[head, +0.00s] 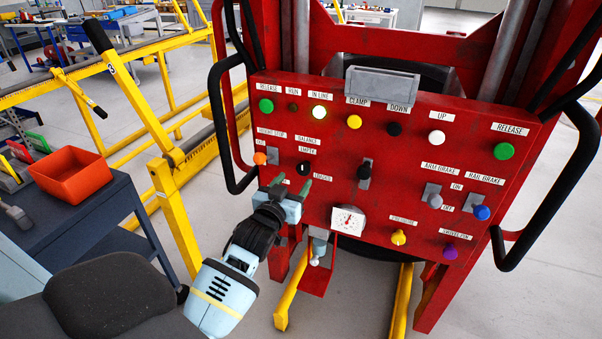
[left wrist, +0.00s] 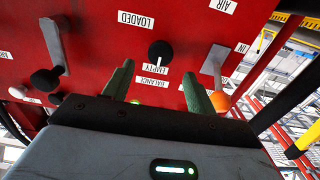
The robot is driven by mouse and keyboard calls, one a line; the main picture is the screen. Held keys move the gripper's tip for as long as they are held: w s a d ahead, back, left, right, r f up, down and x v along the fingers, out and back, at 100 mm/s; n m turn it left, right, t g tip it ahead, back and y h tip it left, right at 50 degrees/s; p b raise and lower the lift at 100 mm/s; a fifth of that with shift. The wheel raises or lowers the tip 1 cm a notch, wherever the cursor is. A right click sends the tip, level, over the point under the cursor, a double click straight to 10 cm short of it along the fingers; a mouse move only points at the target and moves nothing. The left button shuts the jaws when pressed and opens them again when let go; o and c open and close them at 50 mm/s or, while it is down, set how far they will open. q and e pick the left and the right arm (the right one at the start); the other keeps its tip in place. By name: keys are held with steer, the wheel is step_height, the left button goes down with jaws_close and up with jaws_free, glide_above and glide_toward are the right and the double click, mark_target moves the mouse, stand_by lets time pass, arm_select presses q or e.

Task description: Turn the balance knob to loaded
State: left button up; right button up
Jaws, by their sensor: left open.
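The balance knob (head: 303,168) is a small round black knob on the red control panel (head: 330,130), beside the BALANCE, EMPTY and LOADED labels. In the left wrist view the knob (left wrist: 160,50) sits beyond the fingertips, with a pale mark on its EMPTY side. The LOADED label (left wrist: 135,20) shows upside down at upper left there. My left gripper (head: 291,184) is open and empty, just below the knob in the head view. Its green fingers (left wrist: 158,82) stand apart on either side of the knob's line, with no visible contact. My right gripper is not in view.
An orange knob (head: 260,158) on a lever is left of the balance knob. A black-knobbed lever (head: 363,172) is to its right and a gauge (head: 348,219) below right. Black handles (head: 222,125) flank the panel. A blue cart with an orange bin (head: 72,174) stands left.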

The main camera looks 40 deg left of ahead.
mark_target(302, 169)
arm_select(q)
steer(key=shift+x, duration=2.5)
steer(key=c, duration=1)
